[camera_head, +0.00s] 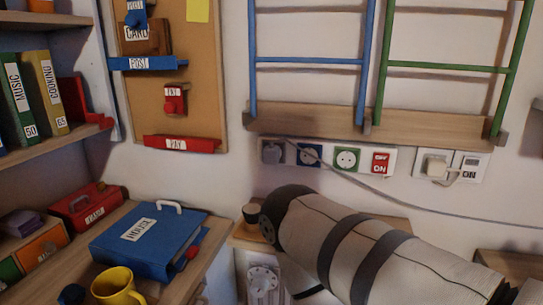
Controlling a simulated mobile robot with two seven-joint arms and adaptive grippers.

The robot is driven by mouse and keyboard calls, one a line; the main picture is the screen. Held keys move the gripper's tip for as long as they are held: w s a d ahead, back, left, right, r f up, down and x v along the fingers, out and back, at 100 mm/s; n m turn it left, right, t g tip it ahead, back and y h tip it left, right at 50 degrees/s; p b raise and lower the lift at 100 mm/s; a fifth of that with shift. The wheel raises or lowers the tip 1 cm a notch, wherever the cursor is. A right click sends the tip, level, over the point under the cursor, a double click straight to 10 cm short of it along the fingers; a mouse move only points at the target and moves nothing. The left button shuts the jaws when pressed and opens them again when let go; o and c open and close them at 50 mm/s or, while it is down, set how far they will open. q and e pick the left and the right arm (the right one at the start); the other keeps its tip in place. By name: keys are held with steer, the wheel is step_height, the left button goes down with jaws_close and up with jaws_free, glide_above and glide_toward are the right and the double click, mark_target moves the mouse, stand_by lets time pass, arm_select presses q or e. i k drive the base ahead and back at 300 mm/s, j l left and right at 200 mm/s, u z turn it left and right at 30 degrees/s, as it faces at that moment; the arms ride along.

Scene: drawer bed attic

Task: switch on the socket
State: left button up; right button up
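A socket strip is on the wall under the wooden ledge. It holds a grey plug (271,151), a blue-marked outlet (309,155), a green-marked outlet (346,159) and a red switch (380,163). "ON" reads on the lower part of the red switch; its upper marking and its position are unclear. To the right, a separate unit has a white plug (435,167) and a small switch (471,168), also marked "ON". My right arm crosses the lower right, below the sockets and apart from them. Its gripper is not visible, nor is my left gripper.
A blue binder (150,243), a yellow mug (118,287) and a red box (88,208) are on the left desk (190,268). A dark cup (250,213) stands beside my arm's end. A cable runs along the wall. The wall before the sockets is clear.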

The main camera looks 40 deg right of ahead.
mark_target(469, 167)
steer(key=z, duration=2.35)
